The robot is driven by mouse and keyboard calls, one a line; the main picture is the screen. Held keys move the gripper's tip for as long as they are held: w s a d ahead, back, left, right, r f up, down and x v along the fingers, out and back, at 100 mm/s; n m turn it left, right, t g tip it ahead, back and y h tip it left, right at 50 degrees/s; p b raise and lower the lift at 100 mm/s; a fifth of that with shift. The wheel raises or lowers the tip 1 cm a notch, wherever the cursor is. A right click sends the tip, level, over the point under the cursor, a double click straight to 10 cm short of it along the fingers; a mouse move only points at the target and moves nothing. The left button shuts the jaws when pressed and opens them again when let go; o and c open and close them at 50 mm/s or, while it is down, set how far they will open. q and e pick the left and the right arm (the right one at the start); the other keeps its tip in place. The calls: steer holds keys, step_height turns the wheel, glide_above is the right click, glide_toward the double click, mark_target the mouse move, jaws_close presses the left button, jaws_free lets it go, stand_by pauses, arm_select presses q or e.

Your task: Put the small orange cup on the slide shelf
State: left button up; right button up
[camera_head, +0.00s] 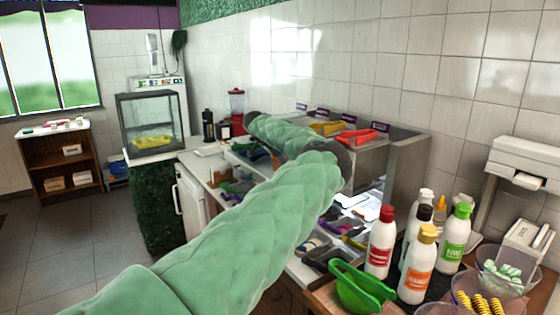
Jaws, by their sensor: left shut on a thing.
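My left arm in its green quilted sleeve reaches in from the lower left, bends at the middle, and its forearm runs back over the toppings counter (366,155). My left gripper (251,118) is a small dark shape at the far end of the forearm, in front of the counter's back part. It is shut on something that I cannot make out. I cannot pick out the small orange cup. No part that I can name for sure as the slide shelf shows; my arm covers much of the counter. My right gripper is not in view.
Sauce bottles (418,264), a green bowl-like item (357,288) and clear bowls (505,270) crowd the near right. Red tongs (360,137) lie on the counter top. A red blender (236,108) and a glass case (150,122) stand farther back. The floor at left is clear.

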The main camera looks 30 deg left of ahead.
arm_select(q)
steer(key=o, duration=0.7)
steer(key=shift+f, duration=0.15)
steer(key=shift+o, duration=1.2)
